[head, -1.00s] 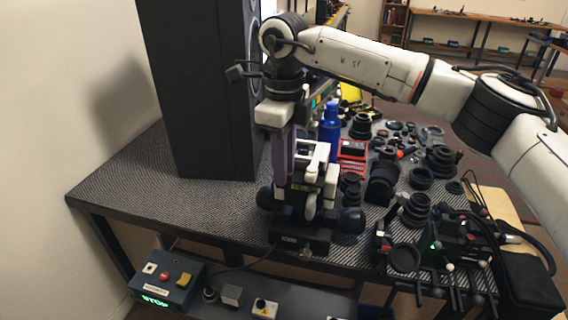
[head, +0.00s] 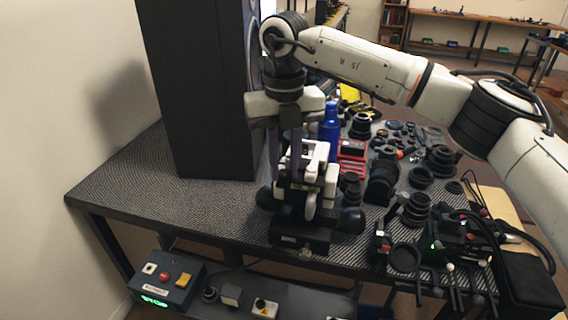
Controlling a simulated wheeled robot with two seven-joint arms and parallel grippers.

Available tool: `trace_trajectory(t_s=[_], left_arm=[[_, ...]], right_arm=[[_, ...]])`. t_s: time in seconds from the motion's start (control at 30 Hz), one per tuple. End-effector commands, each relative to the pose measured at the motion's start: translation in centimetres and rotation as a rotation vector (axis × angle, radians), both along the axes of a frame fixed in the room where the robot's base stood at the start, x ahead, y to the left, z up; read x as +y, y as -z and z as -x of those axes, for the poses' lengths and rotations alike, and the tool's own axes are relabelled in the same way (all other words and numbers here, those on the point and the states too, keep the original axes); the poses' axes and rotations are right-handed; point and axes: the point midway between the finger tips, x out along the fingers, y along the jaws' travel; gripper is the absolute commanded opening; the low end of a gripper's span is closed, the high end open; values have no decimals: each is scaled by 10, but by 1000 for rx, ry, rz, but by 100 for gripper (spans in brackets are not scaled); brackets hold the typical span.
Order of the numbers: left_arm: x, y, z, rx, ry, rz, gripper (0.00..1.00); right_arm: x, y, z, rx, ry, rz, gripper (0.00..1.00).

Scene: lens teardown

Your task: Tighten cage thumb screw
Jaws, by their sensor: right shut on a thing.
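The cage device (head: 312,180), a white and black assembly with dark round knobs low on both sides, stands upright on a black base (head: 300,238) near the table's front edge. My right gripper (head: 284,180) points straight down at the upper left part of the device. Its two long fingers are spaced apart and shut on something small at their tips. I take this to be the cage thumb screw; it is too small and hidden to make out. My left gripper is not in view.
A tall black cabinet (head: 205,90) stands close to the left of my wrist. A blue bottle (head: 330,125), a red case (head: 352,150) and many dark lens parts lie to the right. The left tabletop (head: 135,185) is clear. A button box (head: 168,280) sits below the front edge.

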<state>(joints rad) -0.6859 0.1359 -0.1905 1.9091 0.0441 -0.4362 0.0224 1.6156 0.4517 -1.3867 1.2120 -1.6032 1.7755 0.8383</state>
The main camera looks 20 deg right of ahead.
Motion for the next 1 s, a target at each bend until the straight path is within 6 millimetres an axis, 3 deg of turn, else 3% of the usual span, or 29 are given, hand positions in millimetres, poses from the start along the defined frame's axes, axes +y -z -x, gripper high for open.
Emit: trace_trajectory(t_s=[0.4,1.0], left_arm=[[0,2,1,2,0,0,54],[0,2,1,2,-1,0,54]], right_arm=[[-1,-1,0,-2,226,-1,0],[-1,-1,0,-2,273,-1,0]])
